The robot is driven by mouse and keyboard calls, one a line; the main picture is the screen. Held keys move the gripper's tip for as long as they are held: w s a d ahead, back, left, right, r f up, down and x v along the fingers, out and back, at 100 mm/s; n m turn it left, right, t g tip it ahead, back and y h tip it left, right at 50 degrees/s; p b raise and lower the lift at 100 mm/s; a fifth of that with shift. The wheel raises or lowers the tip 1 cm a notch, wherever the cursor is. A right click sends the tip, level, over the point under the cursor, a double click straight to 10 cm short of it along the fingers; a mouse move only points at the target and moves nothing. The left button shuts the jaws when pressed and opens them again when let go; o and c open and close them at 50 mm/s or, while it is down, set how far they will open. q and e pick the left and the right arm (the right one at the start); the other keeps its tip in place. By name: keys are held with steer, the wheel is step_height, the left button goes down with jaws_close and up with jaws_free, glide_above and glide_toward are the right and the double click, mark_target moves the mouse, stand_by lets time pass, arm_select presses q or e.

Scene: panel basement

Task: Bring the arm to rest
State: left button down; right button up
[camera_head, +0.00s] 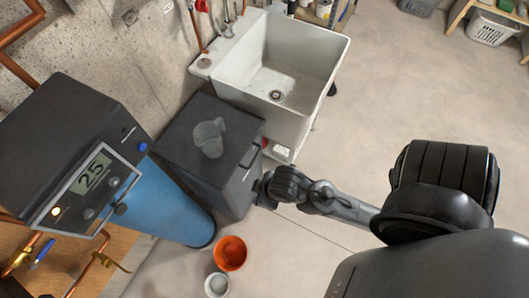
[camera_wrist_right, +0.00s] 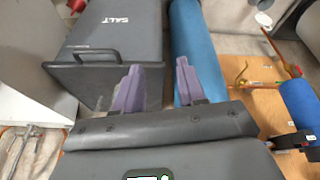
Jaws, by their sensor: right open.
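My right arm comes in from the right in the head view. Its gripper (camera_head: 264,190) is beside the front of a dark grey salt bin (camera_head: 232,190). In the right wrist view the two purple fingers of my right gripper (camera_wrist_right: 158,82) stand apart with nothing between them. The bin's lid (camera_wrist_right: 122,30), marked SALT, is shut and lies to the left of the fingers, with its handle (camera_wrist_right: 88,53) at the near edge. I cannot tell whether the fingers touch the bin. My left gripper is not in view.
A blue cylinder (camera_head: 175,200) with a dark display head (camera_head: 70,125) stands left of the bin. A grey scoop-like item (camera_head: 208,138) lies on the lid. A white sink (camera_head: 285,65) stands behind. Orange (camera_head: 231,253) and white (camera_head: 217,285) bowls are on the floor.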

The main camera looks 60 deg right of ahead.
steer(key=shift+s+r+m, duration=0.35)
steer(key=shift+s+m, duration=0.05)
steer(key=shift+s, duration=0.1)
step_height(320, 180, up, 25)
steer(key=p, duration=2.5)
step_height(320, 180, down, 75)
steer(key=b, duration=7.5)
steer(key=shift+f, duration=0.15)
